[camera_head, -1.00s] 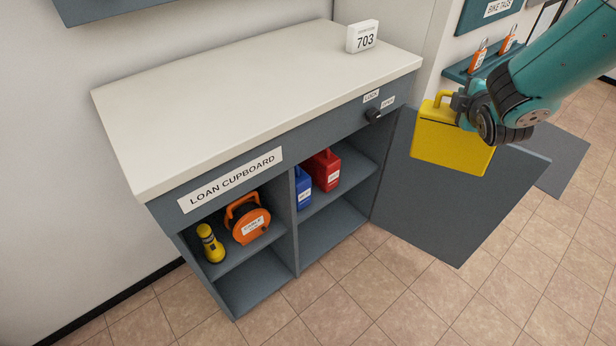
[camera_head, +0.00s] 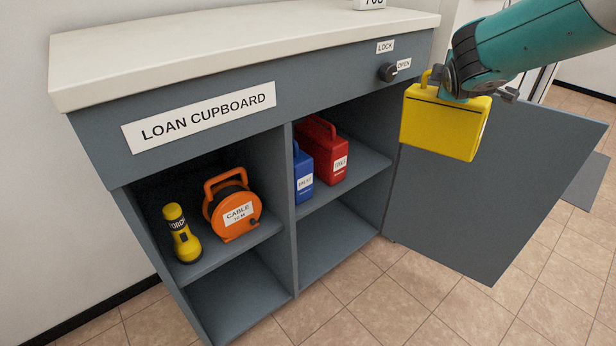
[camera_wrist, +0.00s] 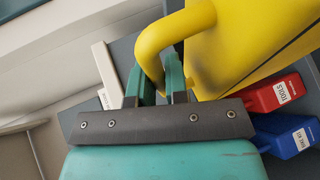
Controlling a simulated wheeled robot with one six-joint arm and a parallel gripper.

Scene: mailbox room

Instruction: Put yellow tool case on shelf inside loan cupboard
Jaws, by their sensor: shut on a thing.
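The yellow tool case (camera_head: 440,122) hangs from my gripper (camera_head: 437,82), which is shut on its handle. It is in the air in front of the open door at the right of the cupboard. In the wrist view the case (camera_wrist: 240,45) fills the upper right, its handle between the two fingers (camera_wrist: 160,85). The loan cupboard (camera_head: 95,150) stands open. Its right upper shelf (camera_head: 345,190) holds a blue case (camera_head: 303,177) and a red case (camera_head: 325,150) at its left side, with bare shelf to their right.
The left upper shelf holds a yellow torch (camera_head: 182,235) and an orange cable reel (camera_head: 232,207). Both lower compartments look empty. The open cupboard door (camera_head: 490,200) juts out at the right. A knob (camera_head: 388,72) sits on the front panel under the white top.

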